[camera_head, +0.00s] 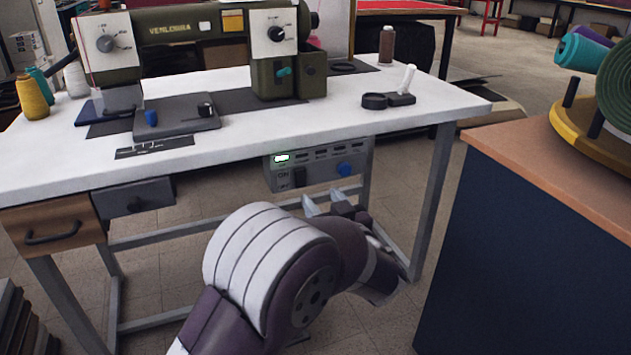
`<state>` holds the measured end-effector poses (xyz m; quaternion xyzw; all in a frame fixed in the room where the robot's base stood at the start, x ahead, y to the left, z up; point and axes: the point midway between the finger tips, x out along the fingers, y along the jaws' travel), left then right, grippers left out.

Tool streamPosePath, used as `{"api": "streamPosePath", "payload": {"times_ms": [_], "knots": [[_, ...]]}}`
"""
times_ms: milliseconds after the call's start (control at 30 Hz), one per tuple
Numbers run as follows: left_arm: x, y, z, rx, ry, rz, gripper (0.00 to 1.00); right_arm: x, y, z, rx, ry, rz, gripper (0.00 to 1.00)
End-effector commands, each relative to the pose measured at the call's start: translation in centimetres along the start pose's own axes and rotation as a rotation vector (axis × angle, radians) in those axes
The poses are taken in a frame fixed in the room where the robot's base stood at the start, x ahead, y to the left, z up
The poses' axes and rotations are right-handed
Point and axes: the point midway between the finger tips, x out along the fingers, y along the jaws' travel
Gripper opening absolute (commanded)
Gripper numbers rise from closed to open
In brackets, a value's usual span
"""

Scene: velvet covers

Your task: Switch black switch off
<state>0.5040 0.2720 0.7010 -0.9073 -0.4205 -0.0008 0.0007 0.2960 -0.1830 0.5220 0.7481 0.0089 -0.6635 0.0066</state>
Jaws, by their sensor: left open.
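A grey control box (325,181) hangs under the front edge of the white sewing table. On its front are a lit green indicator (282,158), a black switch (299,177) at lower left and a blue knob (344,169) at right. The switch's position is too small to tell. My left gripper (323,199) is just below the box in the picture, its pale fingers pointing up toward it. It is open and holds nothing that I can see. Contact with the box cannot be made out. My forearm hides part of the gripper. My right gripper is not in view.
A green sewing machine (175,27) stands on the white table (375,118), with thread spools at left. A table leg (432,200) stands right of my gripper. A dark-sided cabinet (530,260) is at right. Open floor lies between.

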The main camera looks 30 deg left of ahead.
Motion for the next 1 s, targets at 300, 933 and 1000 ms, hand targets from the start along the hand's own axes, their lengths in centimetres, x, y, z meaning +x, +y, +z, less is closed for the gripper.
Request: {"api": "streamPosePath", "payload": {"times_ms": [300,933,1000], "knots": [[7.9,-0.1,0.8,-0.002,-0.001,0.0,0.53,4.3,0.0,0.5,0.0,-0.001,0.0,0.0],[10.6,0.1,0.1,-0.002,-0.002,0.005,0.04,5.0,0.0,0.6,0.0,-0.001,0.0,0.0],[10.6,0.1,0.2,-0.002,-0.002,0.005,0.0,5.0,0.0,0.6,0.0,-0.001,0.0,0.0]]}}
